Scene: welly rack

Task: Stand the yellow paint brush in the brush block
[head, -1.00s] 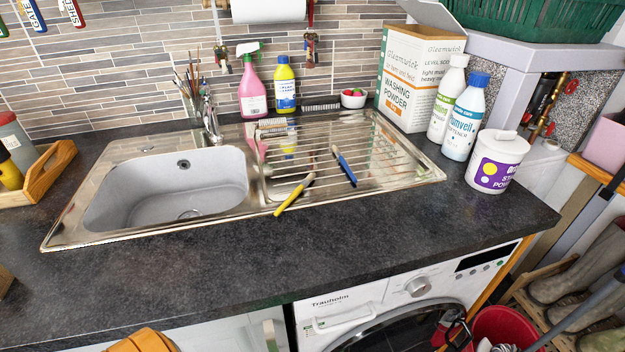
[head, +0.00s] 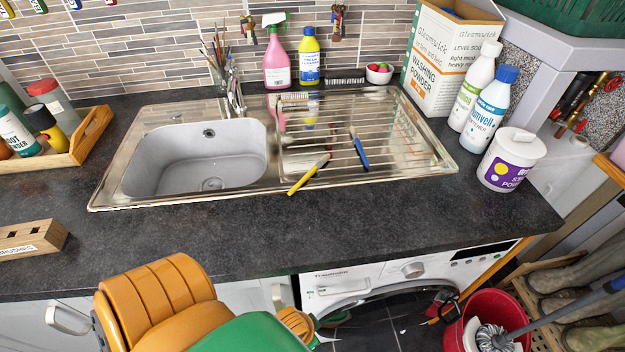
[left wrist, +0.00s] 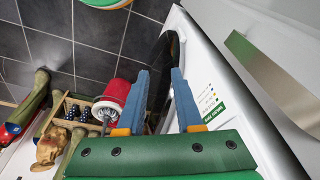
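The yellow paint brush (head: 308,175) lies across the front rim of the steel drainer, its handle end towards the worktop's front and its bristle end on the ribs. The wooden brush block (head: 30,239), with holes in its top and a label on its front, stands at the left of the worktop, cut off by the picture edge. My left arm shows low in the head view, in front of the worktop; its fingertips are not clear there. In the left wrist view my left gripper (left wrist: 159,72) is open and empty, above the floor beside the washing machine. My right gripper is not in view.
A blue brush (head: 359,151) lies on the drainer (head: 410,150), right of the yellow one. The sink (head: 195,160) is left of it. A wooden caddy (head: 92,136) with bottles stands back left. A white tub (head: 510,160) stands right. The front worktop strip is clear.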

